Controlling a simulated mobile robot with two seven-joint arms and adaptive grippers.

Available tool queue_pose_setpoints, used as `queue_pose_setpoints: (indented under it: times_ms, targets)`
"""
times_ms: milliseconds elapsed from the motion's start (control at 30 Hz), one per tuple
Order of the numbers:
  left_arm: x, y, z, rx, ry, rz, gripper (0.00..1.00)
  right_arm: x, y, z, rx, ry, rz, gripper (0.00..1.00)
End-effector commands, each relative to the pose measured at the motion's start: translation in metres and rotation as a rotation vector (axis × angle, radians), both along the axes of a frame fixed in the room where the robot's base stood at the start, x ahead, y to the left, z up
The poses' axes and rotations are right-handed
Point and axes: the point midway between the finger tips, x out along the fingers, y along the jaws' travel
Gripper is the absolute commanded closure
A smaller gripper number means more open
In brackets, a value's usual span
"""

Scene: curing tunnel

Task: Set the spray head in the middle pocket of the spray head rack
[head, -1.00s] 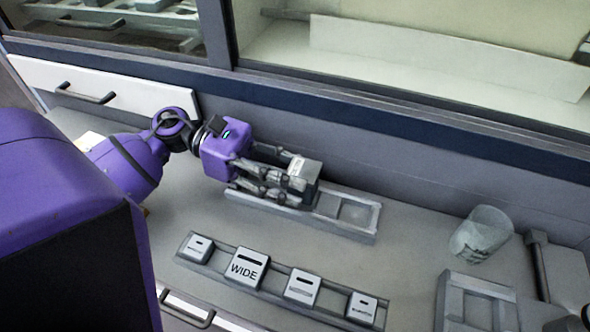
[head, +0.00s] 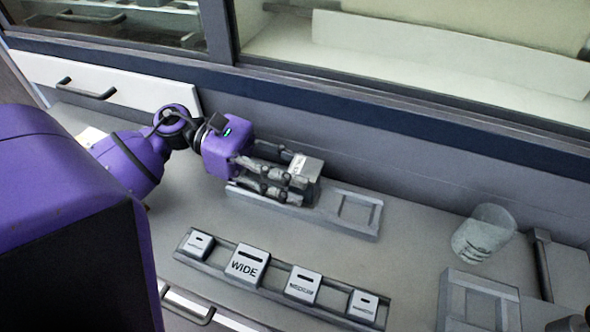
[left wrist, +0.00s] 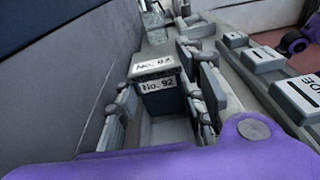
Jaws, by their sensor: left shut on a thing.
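The spray head (head: 307,172) is a grey block with white labels; in the left wrist view (left wrist: 158,88) they read "No. 92". My left gripper (head: 296,186) is shut on it, one finger on each side. The spray head rack (head: 340,226) is a long grey tray along the back of the counter. The block is upright at its middle pocket, which it and the fingers hide; whether it is fully seated I cannot tell. The right pocket (head: 358,208) is empty. The near pocket floor (left wrist: 170,131) shows bare in the left wrist view.
A front strip (head: 215,262) carries several labelled blocks, one reading "WIDE" (head: 247,264). A clear cup (head: 484,233) stands at right, with a grey tray (head: 450,300) below it. A wall runs close behind the rack. Counter between rack and strip is clear.

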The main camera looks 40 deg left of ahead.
Motion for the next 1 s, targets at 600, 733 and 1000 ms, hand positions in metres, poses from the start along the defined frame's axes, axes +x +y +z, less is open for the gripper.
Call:
queue_pose_setpoints:
  times_ms: [600,733,1000]
  targets:
    - [0.0,0.0,-0.004,-0.001,0.0,0.0,0.41,-0.004,0.0,-0.005,0.0,0.009,0.0,1.0]
    - [0.0,0.0,-0.004,0.0,0.001,0.0,0.41,-0.004,0.0,-0.005,0.0,0.009,0.0,1.0]
    - [-0.004,0.016,-0.003,0.002,0.002,0.002,0.41,-0.003,0.0,-0.005,-0.001,0.006,0.001,1.0]
